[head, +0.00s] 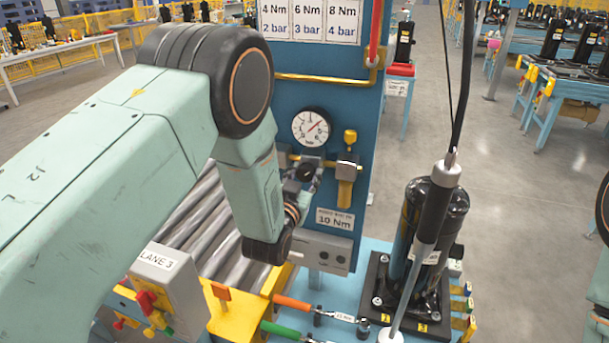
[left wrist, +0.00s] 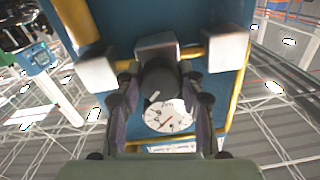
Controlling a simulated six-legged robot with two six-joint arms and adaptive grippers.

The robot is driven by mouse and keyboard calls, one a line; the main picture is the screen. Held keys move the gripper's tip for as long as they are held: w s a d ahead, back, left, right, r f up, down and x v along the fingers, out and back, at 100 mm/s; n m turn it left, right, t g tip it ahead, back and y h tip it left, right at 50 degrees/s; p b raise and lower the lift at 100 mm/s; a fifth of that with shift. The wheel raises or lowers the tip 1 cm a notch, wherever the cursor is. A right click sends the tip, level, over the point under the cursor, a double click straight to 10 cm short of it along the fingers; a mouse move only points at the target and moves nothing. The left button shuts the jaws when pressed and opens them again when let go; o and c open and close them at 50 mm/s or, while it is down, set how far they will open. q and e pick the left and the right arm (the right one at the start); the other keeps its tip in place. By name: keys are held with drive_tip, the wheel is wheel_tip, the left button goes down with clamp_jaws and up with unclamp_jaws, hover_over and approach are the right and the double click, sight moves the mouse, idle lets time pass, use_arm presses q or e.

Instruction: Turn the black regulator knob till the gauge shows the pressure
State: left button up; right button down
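The black regulator knob (left wrist: 160,78) shows in the left wrist view with a pale mark on its lower edge. My left gripper (left wrist: 161,84) has one finger on each side of it, seemingly with small gaps; contact is hard to judge. In the head view my left gripper (head: 306,172) is at the blue panel below the gauge, and its fingers and the knob are partly hidden. The round white gauge (head: 311,127) has a red needle pointing to the upper right; its exact value is too small to read. My right gripper is not in view.
The blue panel (head: 356,112) carries a pressure chart (head: 310,20) and a brass fitting (head: 350,137) right of the gauge. Rollers (head: 205,232) lie behind my left arm.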

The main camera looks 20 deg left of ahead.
use_arm(q)
drive_tip(key=shift+d, duration=0.1)
drive_tip(key=shift+c, duration=2.5)
drive_tip(key=n, duration=0.4)
drive_tip(key=shift+r, duration=0.1)
drive_tip(key=n, duration=0.3)
drive_tip(key=shift+n, duration=0.3)
drive_tip(key=n, duration=0.5)
drive_tip(key=shift+r, duration=0.1)
drive_tip(key=shift+n+h, duration=0.3)
drive_tip(key=shift+n, duration=2.1)
